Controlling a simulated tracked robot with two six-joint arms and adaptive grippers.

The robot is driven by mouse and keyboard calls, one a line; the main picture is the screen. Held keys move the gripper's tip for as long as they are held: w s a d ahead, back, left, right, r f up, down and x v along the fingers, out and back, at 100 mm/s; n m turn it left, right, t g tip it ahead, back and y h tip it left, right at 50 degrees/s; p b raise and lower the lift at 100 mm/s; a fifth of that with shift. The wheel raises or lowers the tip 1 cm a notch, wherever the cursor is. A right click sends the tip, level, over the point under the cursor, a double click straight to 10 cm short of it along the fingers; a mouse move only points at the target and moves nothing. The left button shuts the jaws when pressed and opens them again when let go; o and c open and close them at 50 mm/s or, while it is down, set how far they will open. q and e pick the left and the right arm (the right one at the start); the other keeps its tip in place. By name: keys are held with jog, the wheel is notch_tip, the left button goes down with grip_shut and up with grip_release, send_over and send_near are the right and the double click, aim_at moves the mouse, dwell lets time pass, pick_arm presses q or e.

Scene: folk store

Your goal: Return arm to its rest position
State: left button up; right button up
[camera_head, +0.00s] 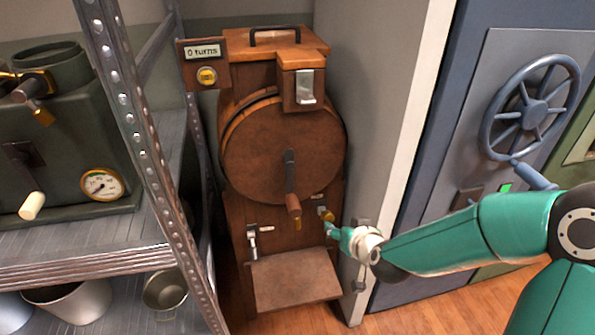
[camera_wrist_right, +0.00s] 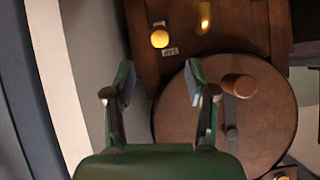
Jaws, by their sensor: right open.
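My right arm comes in from the right in the head view, and its green gripper (camera_head: 333,230) is at the lower right front of a wooden drum machine (camera_head: 265,150). The gripper is close to a small brass knob (camera_head: 326,214); the head view does not settle whether they touch. In the right wrist view the gripper (camera_wrist_right: 160,92) has its two fingers spread wide, with nothing held between them. A brass knob (camera_wrist_right: 160,38) shows beyond the fingertips, apart from them. My left gripper is in neither view.
The drum's crank handle (camera_head: 293,205) hangs down near my gripper. A tap (camera_head: 253,240) and a wooden ledge (camera_head: 297,280) are below. A metal shelf (camera_head: 90,248) stands left.

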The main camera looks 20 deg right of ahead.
jog(key=shift+f, duration=0.1)
jog(key=s+a+f+n+g+y, duration=0.1)
jog(key=s+a+f+g+y, duration=0.25)
jog(key=f, duration=0.65)
jog(key=s+a+f+n+g, duration=0.1)
jog(key=s+a+f+g, duration=0.1)
jog(key=s+a+f, duration=0.6)
jog(key=s+a+f+g+y, duration=0.2)
jog(key=s+a+f+g, duration=0.35)
jog(key=s+f, duration=0.35)
notch_tip(320, 180, up, 24)
jog(key=p, duration=2.3)
jog(key=shift+a+m+t+p, duration=0.3)
jog(key=shift+t+p, duration=0.05)
jog(key=shift+t, duration=0.05)
